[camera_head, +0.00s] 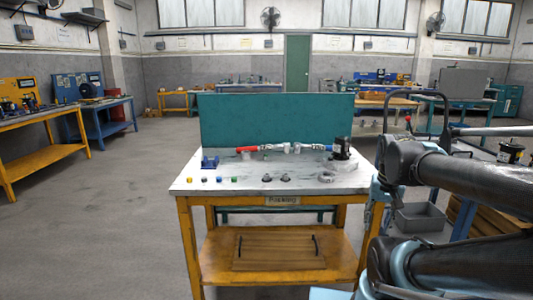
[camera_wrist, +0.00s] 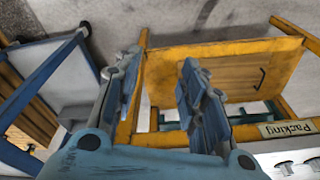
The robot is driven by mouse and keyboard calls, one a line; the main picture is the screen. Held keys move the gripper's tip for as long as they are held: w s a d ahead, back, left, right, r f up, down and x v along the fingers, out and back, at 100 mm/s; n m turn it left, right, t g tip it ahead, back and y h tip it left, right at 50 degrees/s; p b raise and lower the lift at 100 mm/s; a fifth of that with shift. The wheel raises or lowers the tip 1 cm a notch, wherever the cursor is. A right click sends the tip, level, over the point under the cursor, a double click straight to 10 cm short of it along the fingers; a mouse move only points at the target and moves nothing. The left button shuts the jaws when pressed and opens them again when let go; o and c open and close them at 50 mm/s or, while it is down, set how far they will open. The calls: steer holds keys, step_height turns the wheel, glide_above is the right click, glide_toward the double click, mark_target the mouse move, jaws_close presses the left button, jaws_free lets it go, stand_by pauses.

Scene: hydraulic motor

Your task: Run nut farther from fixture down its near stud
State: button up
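A blue fixture (camera_head: 209,162) stands at the back left of the work table (camera_head: 350,183). Several small coloured pieces lie in a row in front of it, the leftmost one (camera_head: 190,180) yellowish. Two dark round parts with raised middles (camera_head: 266,178) (camera_head: 285,178) sit to the right of that row. Nuts and studs are too small to tell apart. My gripper (camera_wrist: 165,72) is open and empty in the wrist view, its two blue-grey fingers apart, off the table's front right corner. In the head view my arm comes in from the right.
A black motor-like part (camera_head: 341,150) stands at the back right, with a grey ring (camera_head: 326,177) in front. A red and blue tool-like piece (camera_head: 246,149) lies along the back, before a teal panel (camera_head: 277,118). A grey bin (camera_head: 420,217) stands right of the table.

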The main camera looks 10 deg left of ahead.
steer(key=w+a+r+m, duration=0.4)
steer(key=w+a+r, duration=0.3)
steer(key=w, duration=0.1)
steer(key=m+g, duration=0.2)
steer(key=m, duration=0.8)
glide_toward(267, 174)
steer(key=shift+a+f, duration=0.2)
steer(key=shift+f, duration=4.3)
